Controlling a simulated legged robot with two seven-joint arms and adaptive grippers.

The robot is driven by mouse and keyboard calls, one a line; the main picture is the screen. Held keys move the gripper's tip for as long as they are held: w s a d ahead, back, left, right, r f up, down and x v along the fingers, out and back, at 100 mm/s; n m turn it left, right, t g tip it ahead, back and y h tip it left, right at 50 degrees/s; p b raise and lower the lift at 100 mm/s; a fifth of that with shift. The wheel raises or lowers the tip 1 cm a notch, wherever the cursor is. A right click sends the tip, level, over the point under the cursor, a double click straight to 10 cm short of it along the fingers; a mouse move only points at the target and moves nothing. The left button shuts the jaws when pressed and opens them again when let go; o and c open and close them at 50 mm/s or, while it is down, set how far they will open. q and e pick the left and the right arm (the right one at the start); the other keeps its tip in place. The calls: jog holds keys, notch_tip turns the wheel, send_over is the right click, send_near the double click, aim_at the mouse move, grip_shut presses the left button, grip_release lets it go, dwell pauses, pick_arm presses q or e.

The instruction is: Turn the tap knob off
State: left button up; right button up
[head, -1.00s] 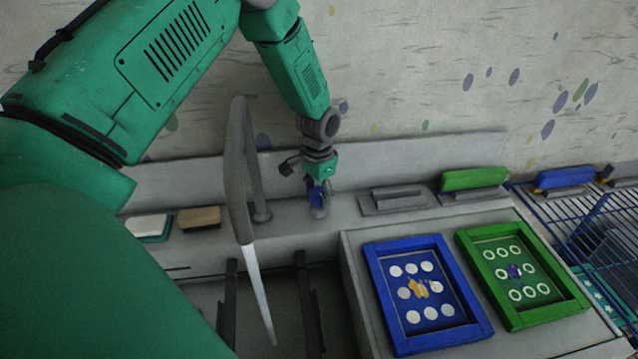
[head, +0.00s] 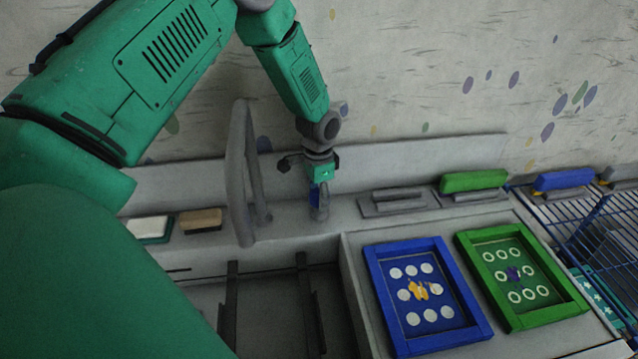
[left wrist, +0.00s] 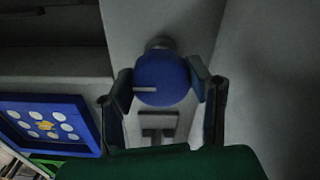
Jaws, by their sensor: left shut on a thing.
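The tap knob is a round blue knob with a pale line across its left part in the left wrist view (left wrist: 162,80). My left gripper (left wrist: 165,85) is shut on it, one finger on each side. In the head view the left gripper (head: 319,192) reaches down from above onto the knob, which is mostly hidden there. The grey tap (head: 240,170) arches over the sink (head: 270,300) to the left of the knob. No water shows below the spout. My right gripper is not in view.
A blue frame (head: 377,292) and a green frame (head: 481,285) lie on the counter at right. A blue wire rack (head: 590,235) stands far right.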

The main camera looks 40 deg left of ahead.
pick_arm(q)
jog(key=o, duration=0.9)
jog(key=shift+w+r, duration=0.15)
jog(key=shift+w, duration=0.1)
jog(key=shift+o, duration=1.3)
jog(key=shift+a, duration=0.1)
notch_tip(320, 180, up, 12)
jog(key=shift+f, duration=0.25)
jog(key=shift+f, duration=0.1)
